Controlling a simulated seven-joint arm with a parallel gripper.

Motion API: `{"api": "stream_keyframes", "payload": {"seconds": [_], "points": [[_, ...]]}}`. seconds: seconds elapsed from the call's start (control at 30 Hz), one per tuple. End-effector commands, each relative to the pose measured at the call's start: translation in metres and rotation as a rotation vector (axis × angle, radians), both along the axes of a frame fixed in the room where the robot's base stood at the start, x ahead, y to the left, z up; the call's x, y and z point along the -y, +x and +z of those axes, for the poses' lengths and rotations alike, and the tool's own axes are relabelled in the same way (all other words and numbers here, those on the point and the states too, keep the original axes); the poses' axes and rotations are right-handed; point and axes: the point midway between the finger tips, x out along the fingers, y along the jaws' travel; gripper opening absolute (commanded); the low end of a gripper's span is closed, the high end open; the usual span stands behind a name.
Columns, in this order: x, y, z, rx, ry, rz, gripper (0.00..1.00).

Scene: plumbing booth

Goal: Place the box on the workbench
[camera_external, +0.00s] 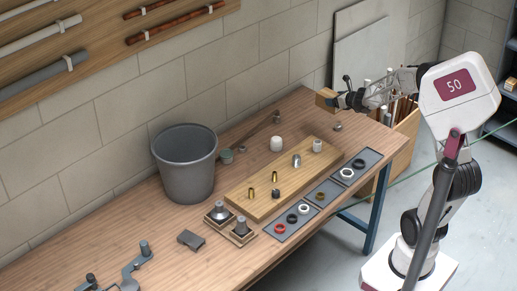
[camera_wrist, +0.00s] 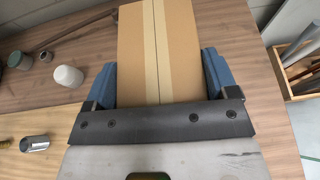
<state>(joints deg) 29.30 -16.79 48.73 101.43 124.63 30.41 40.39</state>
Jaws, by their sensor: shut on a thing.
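The box (camera_wrist: 160,50) is brown cardboard with a pale tape strip down its middle. In the wrist view it sits between the two blue fingers of my gripper (camera_wrist: 159,78), which is shut on it. In the external view the box (camera_external: 326,98) is at the end of my gripper (camera_external: 340,99), near the far right end of the wooden workbench (camera_external: 130,228). The box appears held above the bench top; its underside and any gap are hard to judge.
A grey bucket (camera_external: 187,165) stands at the back of the bench. A wooden board (camera_external: 262,200) with fittings and dark trays of rings (camera_external: 322,193) lie mid-bench. A wooden bin of pipes (camera_wrist: 300,65) stands beyond the right edge. Bench room shows around the box.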

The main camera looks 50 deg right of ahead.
Motion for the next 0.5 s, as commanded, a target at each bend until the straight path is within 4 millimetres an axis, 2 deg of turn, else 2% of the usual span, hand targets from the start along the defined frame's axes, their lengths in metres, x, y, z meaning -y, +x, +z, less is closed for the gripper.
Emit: {"api": "stream_keyframes", "payload": {"seconds": [0.13, 0.37, 0.5], "points": [[0.0, 0.0, 0.029, 0.003, -0.003, 0.001, 0.47], [-0.029, 0.011, 0.028, 0.002, -0.001, 0.048, 0.47], [-0.051, 0.018, 0.028, 0.002, -0.003, 0.085, 0.47]]}}
